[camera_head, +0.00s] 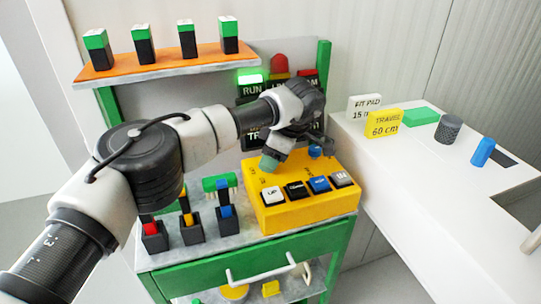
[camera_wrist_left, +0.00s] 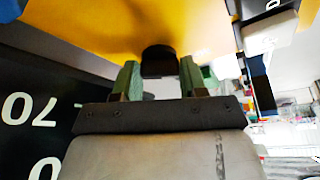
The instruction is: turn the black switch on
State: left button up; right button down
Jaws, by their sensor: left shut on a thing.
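The yellow control box (camera_head: 300,212) sits on the grey bench top. My left gripper (camera_head: 271,161) reaches down to the rear left of its top. In the left wrist view my left gripper (camera_wrist_left: 158,82) has its green fingertips on both sides of the black switch (camera_wrist_left: 158,60), shut on it. The switch stands out of the yellow surface; in the head view my gripper hides it. I cannot tell which way the switch is set. My right gripper is not in view.
Several buttons, including a white one (camera_head: 273,195) and a blue one (camera_head: 319,184), line the box's front. A blue knob (camera_head: 315,152) stands near my gripper. A green RUN lamp (camera_head: 250,78) glows on the panel behind. Black holders (camera_head: 190,232) stand left of the box.

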pick_arm(q)
jog(key=shift+r, duration=0.1)
dwell(0.5)
jog(key=o, duration=0.9)
